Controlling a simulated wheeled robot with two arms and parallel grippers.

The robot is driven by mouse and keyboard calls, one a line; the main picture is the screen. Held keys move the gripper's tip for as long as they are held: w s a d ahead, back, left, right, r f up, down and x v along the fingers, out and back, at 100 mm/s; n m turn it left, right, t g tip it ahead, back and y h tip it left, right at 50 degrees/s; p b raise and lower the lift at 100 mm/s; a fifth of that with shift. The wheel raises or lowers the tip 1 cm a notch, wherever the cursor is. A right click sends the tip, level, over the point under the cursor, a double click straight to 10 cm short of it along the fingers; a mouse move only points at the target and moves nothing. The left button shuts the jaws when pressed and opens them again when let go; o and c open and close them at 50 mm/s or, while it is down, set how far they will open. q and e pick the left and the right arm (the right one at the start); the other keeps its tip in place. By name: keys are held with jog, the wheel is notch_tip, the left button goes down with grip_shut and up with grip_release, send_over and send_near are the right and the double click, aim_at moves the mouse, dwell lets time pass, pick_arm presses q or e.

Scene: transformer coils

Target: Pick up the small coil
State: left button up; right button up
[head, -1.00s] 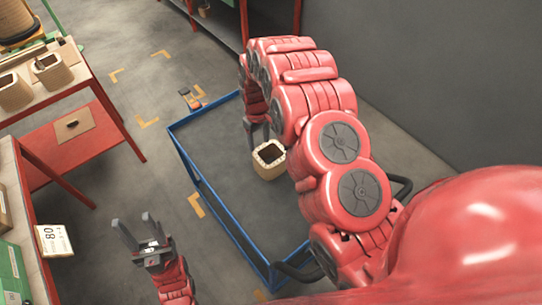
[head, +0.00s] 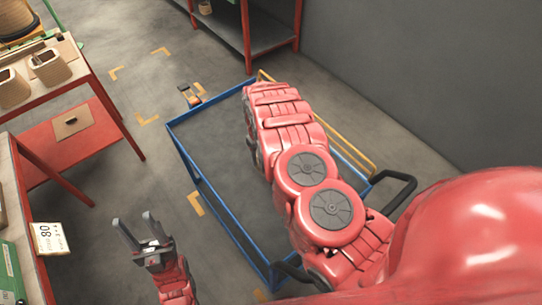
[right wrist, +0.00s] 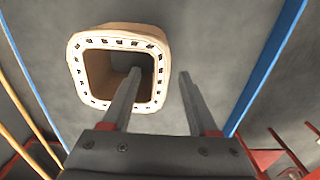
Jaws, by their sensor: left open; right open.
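A small tan coil (right wrist: 115,36), square with rounded corners and a hollow middle, shows in the right wrist view. Dark marks run around its rim. My right gripper (right wrist: 160,74) is open. One finger overlaps the coil's opening and the other is outside its right wall; I cannot tell whether the first finger is inside or only above. In the head view my right arm hides this coil and the right gripper. My left gripper (head: 136,232) is open and empty, low at the left, away from the coil.
A blue-framed cart (head: 188,164) surrounds the area under my right arm. Two similar coils, one (head: 13,91) beside another (head: 52,66), stand on a table at left. A red-framed shelf (head: 268,38) is at the back. Grey floor lies open between table and cart.

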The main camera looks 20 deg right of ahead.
notch_tip(320, 180, down, 3)
jog(key=shift+w+f+p, duration=0.1)
jog(key=shift+w+p, duration=0.05)
jog(key=shift+p, duration=0.35)
jog(key=shift+a+f, duration=0.15)
jog(key=shift+f, duration=0.65)
grip_shut()
dwell(0.6)
